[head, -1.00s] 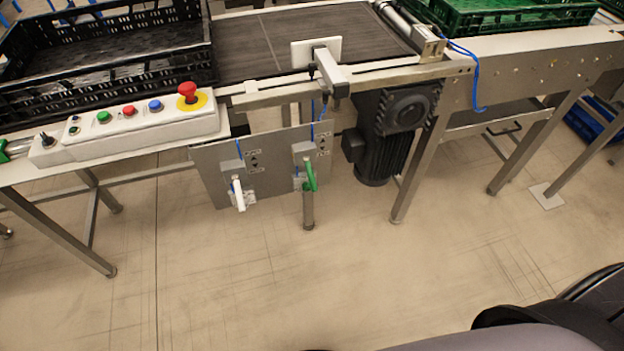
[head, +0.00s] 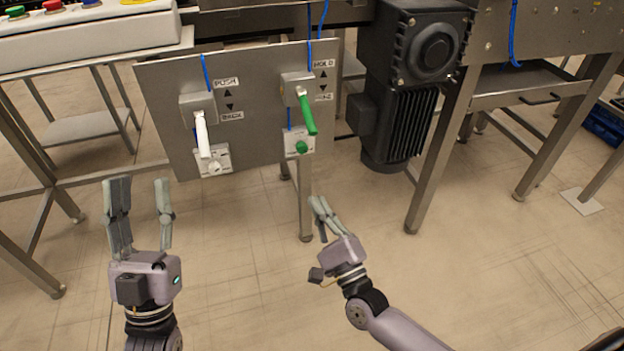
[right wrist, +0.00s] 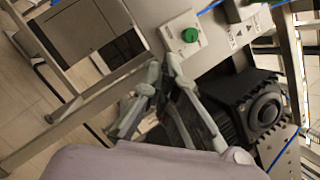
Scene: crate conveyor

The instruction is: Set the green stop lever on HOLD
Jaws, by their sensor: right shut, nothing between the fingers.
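The green stop lever (head: 308,113) hangs from a grey box on the metal panel (head: 252,130), its free end pointing down and slightly right. A HOLD label (head: 324,63) with an up arrow is at the upper right of the lever; a lower label has a down arrow. A round green knob (head: 301,147) is below the lever and also shows in the right wrist view (right wrist: 190,35). My right gripper (head: 318,202) is shut and empty, below the panel and apart from the lever. My left gripper (head: 140,188) is open and empty, below the panel's left side.
A white lever (head: 202,135) with PUSH and BACK labels hangs left of the green one. A black motor (head: 402,125) is close to the panel's right. A steel leg (head: 305,205) stands behind the right gripper. The floor in front is clear.

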